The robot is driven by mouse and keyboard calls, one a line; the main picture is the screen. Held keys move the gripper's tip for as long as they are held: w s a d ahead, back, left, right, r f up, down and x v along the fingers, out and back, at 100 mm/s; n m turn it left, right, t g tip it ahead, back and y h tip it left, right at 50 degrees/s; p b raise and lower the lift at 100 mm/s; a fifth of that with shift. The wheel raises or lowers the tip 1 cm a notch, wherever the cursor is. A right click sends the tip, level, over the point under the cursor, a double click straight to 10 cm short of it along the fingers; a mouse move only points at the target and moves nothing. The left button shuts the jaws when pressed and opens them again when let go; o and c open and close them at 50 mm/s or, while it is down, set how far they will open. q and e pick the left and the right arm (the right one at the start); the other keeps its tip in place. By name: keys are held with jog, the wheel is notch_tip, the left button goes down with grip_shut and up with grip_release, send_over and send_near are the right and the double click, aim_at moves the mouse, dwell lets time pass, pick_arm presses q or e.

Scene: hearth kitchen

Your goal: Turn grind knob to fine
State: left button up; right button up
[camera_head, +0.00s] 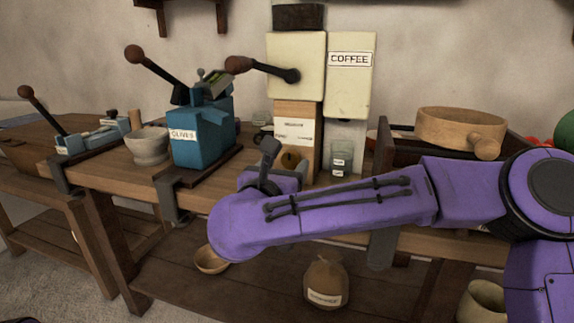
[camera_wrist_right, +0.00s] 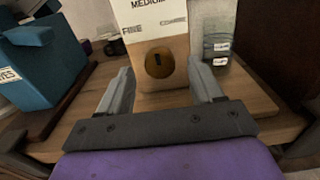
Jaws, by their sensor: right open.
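The coffee grinder (camera_head: 296,66) is a cream and wood machine with a COFFEE label, standing on the wooden bench. Its grind knob (camera_wrist_right: 159,63) is a round brass disc on the wooden front, below FINE on the left, MEDIUM above and COARSE on the right. The dark mark on the knob points up, slightly right, roughly towards MEDIUM. My right gripper (camera_wrist_right: 160,79) is open in front of the knob, one finger on each side, apparently not touching it. In the head view the knob (camera_head: 290,160) is partly hidden by my right gripper (camera_head: 281,168). My left gripper is not in view.
A blue OLIVES press (camera_head: 200,130) and a stone mortar (camera_head: 149,146) stand left of the grinder. A small labelled glass jar (camera_head: 341,158) is close on its right. A wooden round container (camera_head: 460,131) is further right. A sack (camera_head: 326,284) lies on the lower shelf.

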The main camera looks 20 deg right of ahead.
aim_at(289, 160)
jog(key=shift+x, duration=1.75)
jog(key=c, duration=1)
